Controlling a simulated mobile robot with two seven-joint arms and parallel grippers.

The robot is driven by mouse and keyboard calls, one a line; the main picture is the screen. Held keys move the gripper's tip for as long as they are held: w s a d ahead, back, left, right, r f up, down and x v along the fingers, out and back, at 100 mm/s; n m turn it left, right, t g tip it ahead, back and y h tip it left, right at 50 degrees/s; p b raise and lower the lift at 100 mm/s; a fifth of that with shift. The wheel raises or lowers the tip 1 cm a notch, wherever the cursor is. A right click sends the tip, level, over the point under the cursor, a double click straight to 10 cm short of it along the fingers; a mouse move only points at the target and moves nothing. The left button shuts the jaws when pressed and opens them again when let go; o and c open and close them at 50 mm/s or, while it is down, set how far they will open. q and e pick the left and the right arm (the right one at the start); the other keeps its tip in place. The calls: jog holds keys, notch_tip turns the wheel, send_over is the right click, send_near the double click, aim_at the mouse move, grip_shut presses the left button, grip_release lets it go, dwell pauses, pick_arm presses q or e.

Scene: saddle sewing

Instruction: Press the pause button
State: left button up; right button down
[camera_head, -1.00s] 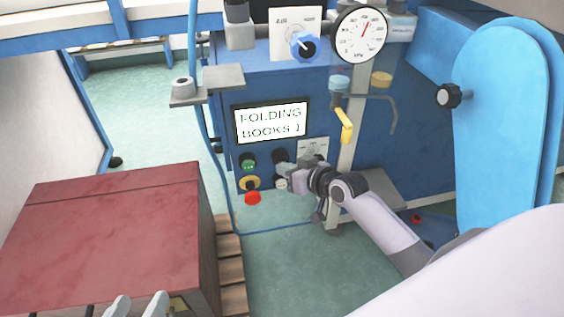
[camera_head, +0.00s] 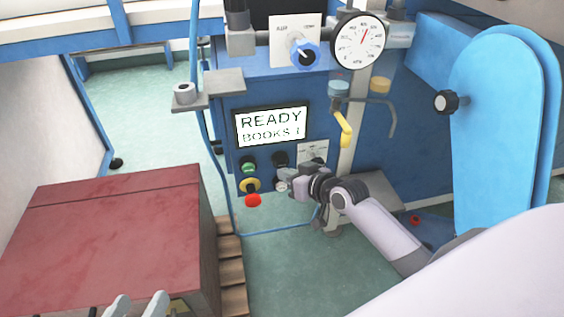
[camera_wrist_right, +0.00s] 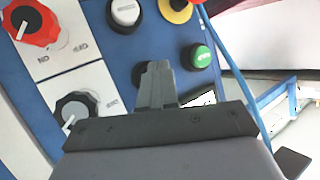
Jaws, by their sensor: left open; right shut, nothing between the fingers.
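The control panel carries a display (camera_head: 272,125) reading "READY BOOKS 1". Below it are a green button (camera_head: 248,166), a black button (camera_head: 280,158), a red stop button over a yellow ring (camera_head: 250,186) and a white button (camera_head: 282,185). No label marks which one is pause. My right gripper (camera_head: 286,175) is shut and empty in front of the black and white buttons. In the right wrist view its fingertips (camera_wrist_right: 158,66) partly cover the black button (camera_wrist_right: 139,75); contact cannot be told. The green button (camera_wrist_right: 201,57) is to the right, the white button (camera_wrist_right: 125,13) above. My left gripper (camera_head: 140,305) is open at the bottom edge.
A red box (camera_head: 110,240) stands on a wooden pallet at lower left. Above the panel are a blue knob (camera_head: 305,54) and a gauge (camera_head: 358,40). A yellow-handled valve (camera_head: 345,128) hangs near my right arm. A red knob (camera_wrist_right: 32,22) and a black knob (camera_wrist_right: 75,108) are beside the buttons.

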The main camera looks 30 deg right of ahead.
jog(key=shift+s+a, duration=0.1)
jog(key=shift+s, duration=0.25)
jog(key=s+p, duration=0.2)
jog(key=s+a+p, duration=0.1)
jog(key=s+p, duration=0.1)
jog(key=shift+s+a, duration=0.15)
jog(key=shift+s, duration=0.25)
dwell(0.7)
